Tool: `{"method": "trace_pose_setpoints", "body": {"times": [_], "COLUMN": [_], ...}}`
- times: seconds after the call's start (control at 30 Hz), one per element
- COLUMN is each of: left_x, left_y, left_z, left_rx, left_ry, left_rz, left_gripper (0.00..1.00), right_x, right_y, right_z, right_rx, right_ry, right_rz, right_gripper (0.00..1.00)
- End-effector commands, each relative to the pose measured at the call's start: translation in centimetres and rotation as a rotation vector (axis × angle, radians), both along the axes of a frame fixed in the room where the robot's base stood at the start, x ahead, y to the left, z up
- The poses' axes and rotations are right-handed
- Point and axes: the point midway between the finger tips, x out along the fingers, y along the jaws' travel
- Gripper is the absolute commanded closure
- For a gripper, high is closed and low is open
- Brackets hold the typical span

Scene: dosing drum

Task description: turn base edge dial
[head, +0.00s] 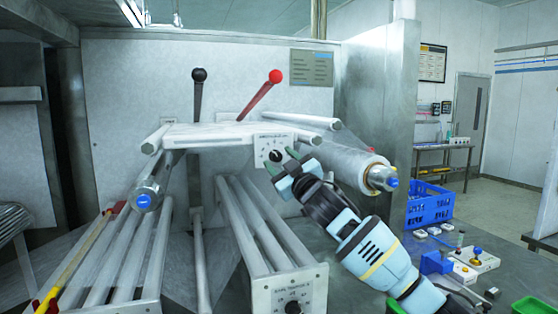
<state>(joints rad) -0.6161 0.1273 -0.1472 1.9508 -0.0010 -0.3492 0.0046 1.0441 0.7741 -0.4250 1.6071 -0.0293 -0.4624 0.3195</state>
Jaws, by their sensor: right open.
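A small white panel (274,148) on the front of the upper frame carries a black round dial (276,155). A second black dial (293,307) sits on the lower box front, cut by the bottom edge of the view. The labels are too small to read, so I cannot tell which is the base edge dial. My right gripper (284,165) is open, with its fingertips just below and right of the upper dial. Whether the fingers touch that dial cannot be told. My left gripper does not show.
A black-knobbed lever (198,90) and a red-knobbed lever (262,97) rise behind the frame. A film roll (345,160) lies to the right of the upper panel, close to my right arm. A blue crate (430,205) and small parts stand on the table at right.

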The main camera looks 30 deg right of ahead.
Motion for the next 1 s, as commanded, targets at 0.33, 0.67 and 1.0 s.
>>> {"method": "trace_pose_setpoints", "body": {"times": [0.33,0.67,1.0], "left_x": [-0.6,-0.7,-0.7], "left_y": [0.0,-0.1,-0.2], "left_z": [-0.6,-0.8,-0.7], "left_rx": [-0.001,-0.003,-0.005], "left_ry": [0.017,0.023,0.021], "left_rz": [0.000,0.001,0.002], "left_gripper": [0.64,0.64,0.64], "right_x": [-4.2,-6.2,-6.3], "right_y": [0.1,0.1,0.1], "right_z": [-1.8,-2.3,-2.2], "right_rx": [-0.003,0.000,0.000], "right_ry": [0.005,0.002,0.000], "right_rz": [-0.001,-0.003,-0.002], "right_gripper": [0.49,0.49,0.49]}}
